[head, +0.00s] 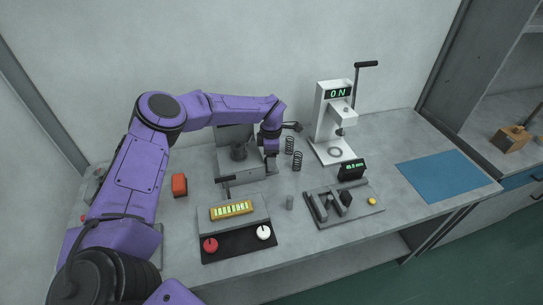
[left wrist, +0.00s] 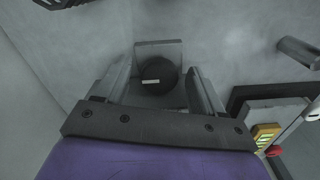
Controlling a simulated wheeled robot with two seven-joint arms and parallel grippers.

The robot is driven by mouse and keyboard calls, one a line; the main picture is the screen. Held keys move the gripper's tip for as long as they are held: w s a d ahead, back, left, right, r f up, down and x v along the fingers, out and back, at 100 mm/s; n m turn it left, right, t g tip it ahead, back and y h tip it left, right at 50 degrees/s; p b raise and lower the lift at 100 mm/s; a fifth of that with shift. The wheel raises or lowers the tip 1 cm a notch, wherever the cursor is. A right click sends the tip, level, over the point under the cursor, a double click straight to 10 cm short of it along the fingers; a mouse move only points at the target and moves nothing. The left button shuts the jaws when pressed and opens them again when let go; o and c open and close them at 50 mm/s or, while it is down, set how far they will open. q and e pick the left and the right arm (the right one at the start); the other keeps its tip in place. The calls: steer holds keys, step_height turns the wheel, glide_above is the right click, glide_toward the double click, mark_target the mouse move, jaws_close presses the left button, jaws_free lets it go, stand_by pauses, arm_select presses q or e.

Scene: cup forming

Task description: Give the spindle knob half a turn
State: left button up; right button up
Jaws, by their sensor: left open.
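In the left wrist view a dark round knob (left wrist: 160,84) with a short white mark lies between the two fingers of my left gripper (left wrist: 158,70). The white mark runs nearly level across the picture. The fingers stand apart, with a visible gap on each side of the knob. A grey block shows behind the knob. In the head view my left gripper (head: 270,152) points down at the right side of the grey spindle machine (head: 228,165). The knob cannot be made out there. My right gripper is not in view.
A panel (head: 234,212) with a yellow display, a red knob and a white knob stands in front. A white press (head: 329,120) reading ON, two black springs (head: 297,161) and a gauge fixture (head: 340,204) are to the right. A blue mat (head: 447,176) lies clear at far right.

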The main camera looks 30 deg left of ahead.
arm_select(q)
steer(key=shift+w+f, duration=0.2)
steer(key=shift+f, duration=0.4)
steer(key=shift+s+r, duration=0.2)
steer(key=shift+s, duration=0.1)
steer(key=c, duration=1.1)
steer(key=shift+o, duration=0.2)
steer(key=shift+f, duration=0.15)
steer(key=shift+f+n+b, duration=0.1)
steer(key=shift+n+b, duration=0.3)
steer(key=shift+b, duration=0.2)
steer(key=shift+f+n+b, duration=0.1)
steer(key=shift+n+b, duration=0.95)
steer(key=shift+n, duration=0.05)
steer(key=n+b, duration=0.2)
steer(key=shift+n, duration=0.4)
steer(key=shift+n+b, duration=0.6)
steer(key=shift+n, duration=0.3)
